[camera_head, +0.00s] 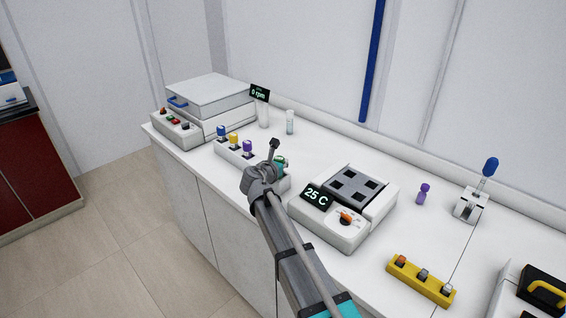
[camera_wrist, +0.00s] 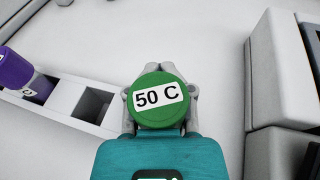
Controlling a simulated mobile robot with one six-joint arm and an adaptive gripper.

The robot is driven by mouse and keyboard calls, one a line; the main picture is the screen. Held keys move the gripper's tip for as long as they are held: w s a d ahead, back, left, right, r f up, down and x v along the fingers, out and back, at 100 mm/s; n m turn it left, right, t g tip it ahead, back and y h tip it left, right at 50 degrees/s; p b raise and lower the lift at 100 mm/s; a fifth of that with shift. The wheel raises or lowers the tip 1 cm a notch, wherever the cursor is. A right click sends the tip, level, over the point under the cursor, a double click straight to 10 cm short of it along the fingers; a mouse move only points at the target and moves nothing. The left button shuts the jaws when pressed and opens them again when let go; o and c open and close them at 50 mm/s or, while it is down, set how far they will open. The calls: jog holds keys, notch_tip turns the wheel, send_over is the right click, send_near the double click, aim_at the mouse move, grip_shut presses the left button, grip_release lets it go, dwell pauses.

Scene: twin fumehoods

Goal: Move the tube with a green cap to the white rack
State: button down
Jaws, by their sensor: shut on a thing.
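The tube's green cap (camera_wrist: 158,100), labelled "50 C", is between the fingers of my gripper (camera_wrist: 159,88) in the wrist view. The tube's body is hidden beneath the cap. In the head view my gripper (camera_head: 278,165) is at the right end of the white rack (camera_head: 231,156), with a bit of green showing beside it. The rack (camera_wrist: 65,100) runs in from the left in the wrist view, with an empty square slot left of the cap. I cannot tell whether the tube is in a slot or above the rack.
Blue, yellow and purple (camera_head: 247,147) capped tubes stand in the white rack. A heater reading "25 C" (camera_head: 330,238) is close on the right. A large grey-lidded device (camera_head: 212,97) stands at the back left. A yellow rack (camera_head: 420,283) and a lone purple tube (camera_head: 422,194) are farther right.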

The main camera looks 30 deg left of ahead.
jog(key=shift+f+b, duration=0.35)
jog(key=shift+f, duration=0.05)
jog(key=shift+c, duration=2)
grip_release()
jog(key=shift+r, duration=0.2)
notch_tip(320, 180, up, 12)
jog(key=p, duration=1.3)
